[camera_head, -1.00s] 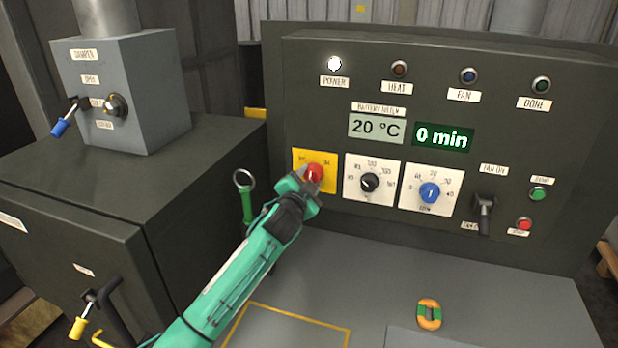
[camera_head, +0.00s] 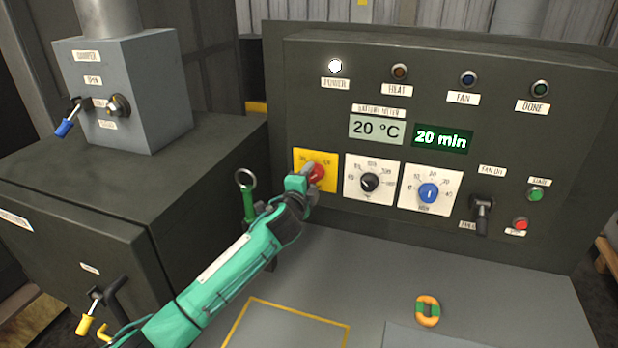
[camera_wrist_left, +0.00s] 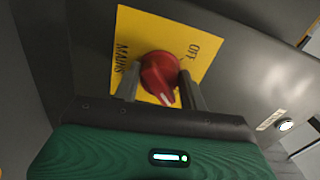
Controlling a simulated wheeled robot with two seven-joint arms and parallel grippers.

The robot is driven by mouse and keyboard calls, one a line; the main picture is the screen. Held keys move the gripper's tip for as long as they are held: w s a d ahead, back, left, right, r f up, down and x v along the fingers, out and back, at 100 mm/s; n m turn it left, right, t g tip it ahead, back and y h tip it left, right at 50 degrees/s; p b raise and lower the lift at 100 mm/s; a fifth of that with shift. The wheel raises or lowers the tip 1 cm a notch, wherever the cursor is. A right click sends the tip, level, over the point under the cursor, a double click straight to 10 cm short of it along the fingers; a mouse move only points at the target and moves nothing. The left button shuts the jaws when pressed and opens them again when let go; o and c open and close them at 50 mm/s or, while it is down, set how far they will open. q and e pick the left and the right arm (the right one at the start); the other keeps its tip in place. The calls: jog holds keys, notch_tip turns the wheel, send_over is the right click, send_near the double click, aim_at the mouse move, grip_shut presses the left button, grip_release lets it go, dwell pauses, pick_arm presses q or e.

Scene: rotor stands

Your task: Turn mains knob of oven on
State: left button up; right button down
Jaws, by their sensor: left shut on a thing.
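The red mains knob (camera_head: 316,171) sits on a yellow plate (camera_head: 301,158) at the left of the dark control panel. My left gripper (camera_head: 309,180) reaches it from the lower left. In the left wrist view the red knob (camera_wrist_left: 160,75) lies between the two grey fingers (camera_wrist_left: 158,88), which are shut on it. Its white pointer line slants toward the lower right there. The plate (camera_wrist_left: 140,30) reads "MAINS" on one side and "OFF" on the other. The white power lamp (camera_head: 335,66) is lit. My right gripper is not in view.
A black temperature knob (camera_head: 370,182) and a blue timer knob (camera_head: 429,193) stand to the right. The displays read 20 °C (camera_head: 376,128) and 20 min (camera_head: 442,138). An orange and green ring (camera_head: 428,311) lies on the grey ledge. A green-handled tool (camera_head: 247,200) stands left of the panel.

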pick_arm(q)
jog(key=shift+f, duration=0.1)
dwell(0.3)
jog(key=o, duration=1)
jog(key=shift+c, duration=0.2)
jog(key=shift+s, duration=0.1)
jog(key=b+v, duration=0.3)
jog(key=v, duration=1)
jog(key=shift+s+b, duration=0.3)
jog(key=shift+b, duration=0.1)
jog(key=shift+a, duration=0.1)
